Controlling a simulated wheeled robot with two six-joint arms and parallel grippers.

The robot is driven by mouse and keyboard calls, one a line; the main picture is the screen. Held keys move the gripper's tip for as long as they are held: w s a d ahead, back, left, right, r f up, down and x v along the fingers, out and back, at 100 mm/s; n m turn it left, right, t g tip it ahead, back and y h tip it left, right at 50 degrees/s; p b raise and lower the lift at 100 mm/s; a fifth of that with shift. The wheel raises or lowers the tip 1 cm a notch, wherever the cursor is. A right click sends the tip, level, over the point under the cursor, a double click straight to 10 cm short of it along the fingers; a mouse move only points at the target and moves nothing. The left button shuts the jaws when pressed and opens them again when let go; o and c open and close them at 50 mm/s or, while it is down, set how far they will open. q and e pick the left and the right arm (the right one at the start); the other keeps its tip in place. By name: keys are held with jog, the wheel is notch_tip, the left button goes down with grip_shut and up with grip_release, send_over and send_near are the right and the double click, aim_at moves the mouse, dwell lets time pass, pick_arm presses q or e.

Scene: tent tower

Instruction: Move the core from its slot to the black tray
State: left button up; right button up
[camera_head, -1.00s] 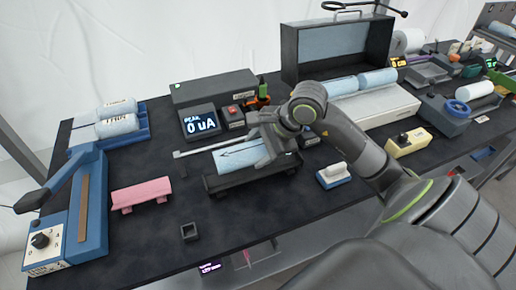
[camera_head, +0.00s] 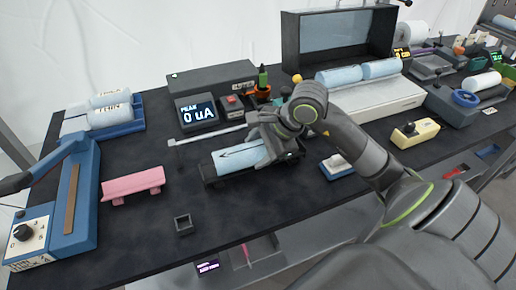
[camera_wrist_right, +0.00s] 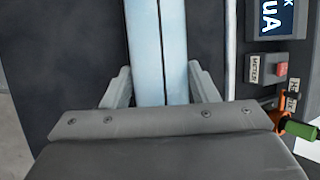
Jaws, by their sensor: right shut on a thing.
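The core is a light blue cylinder with a dark arrow line along it (camera_head: 238,159). It lies lengthwise at the black tray (camera_head: 222,184), a low dark cradle in the middle of the bench. My right gripper (camera_head: 268,148) is over the right part of the core and shut on it. In the right wrist view the core (camera_wrist_right: 158,50) runs between the two fingers of the gripper (camera_wrist_right: 160,88). The core appears to be down in the tray, but its underside is hidden. My left gripper is not in view.
A pink cradle (camera_head: 133,185) and a small dark square holder (camera_head: 183,224) stand to the left. A thin rod (camera_head: 210,134) and a meter display (camera_head: 198,113) are behind. A blue-and-white block (camera_head: 336,167) is to the right. The bench front is mostly clear.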

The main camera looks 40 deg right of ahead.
dwell(0.3)
jog(key=o, duration=1.4)
jog(key=shift+f, duration=0.1)
jog(key=shift+o, duration=0.2)
jog(key=p+v, duration=1.1)
jog(key=v, duration=0.6)
jog(key=shift+s+d, duration=0.1)
dwell(0.4)
